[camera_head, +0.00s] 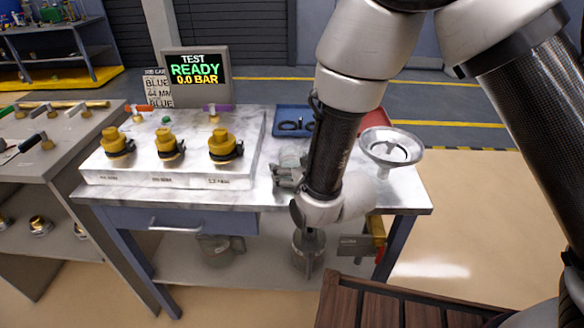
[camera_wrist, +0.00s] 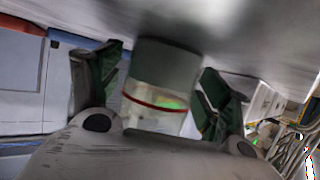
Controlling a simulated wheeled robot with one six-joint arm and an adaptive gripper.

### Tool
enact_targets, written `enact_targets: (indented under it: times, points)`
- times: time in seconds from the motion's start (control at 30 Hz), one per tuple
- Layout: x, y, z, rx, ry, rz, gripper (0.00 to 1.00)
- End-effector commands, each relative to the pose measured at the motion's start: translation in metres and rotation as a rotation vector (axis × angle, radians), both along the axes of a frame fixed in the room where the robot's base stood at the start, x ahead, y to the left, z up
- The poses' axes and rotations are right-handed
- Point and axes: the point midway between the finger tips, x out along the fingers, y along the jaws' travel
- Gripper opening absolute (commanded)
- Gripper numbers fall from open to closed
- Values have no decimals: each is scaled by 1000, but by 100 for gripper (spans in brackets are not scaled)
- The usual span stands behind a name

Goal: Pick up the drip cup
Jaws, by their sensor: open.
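In the wrist view, a clear cup-like vessel with a grey-green band and a red line (camera_wrist: 155,103) sits between the fingers; it looks like the drip cup. My gripper (camera_wrist: 160,88) is open, with a dark green finger on each side of the vessel and a visible gap on both sides. In the head view, my gripper (camera_head: 287,172) is low over the workbench, left of my wrist. My arm hides much of that spot, so the cup cannot be made out clearly there.
The workbench (camera_head: 407,190) holds a block with brass fittings (camera_head: 170,147), a blue tray (camera_head: 291,120) and a metal funnel (camera_head: 391,146). A display (camera_head: 195,75) reads TEST READY. Jars (camera_head: 216,250) stand on the lower shelf. A slatted wooden surface (camera_head: 375,305) is in front.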

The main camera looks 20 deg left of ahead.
Motion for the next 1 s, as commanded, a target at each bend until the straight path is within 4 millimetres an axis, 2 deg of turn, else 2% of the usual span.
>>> enact_targets:
  times: [0.23, 0.5, 1.0]
  points:
    - [2, 1, 0, 1, -1, 0, 76]
    - [1, 1, -1, 0, 0, 0, 26]
    - [1, 1, 5, -1, -1, 0, 25]
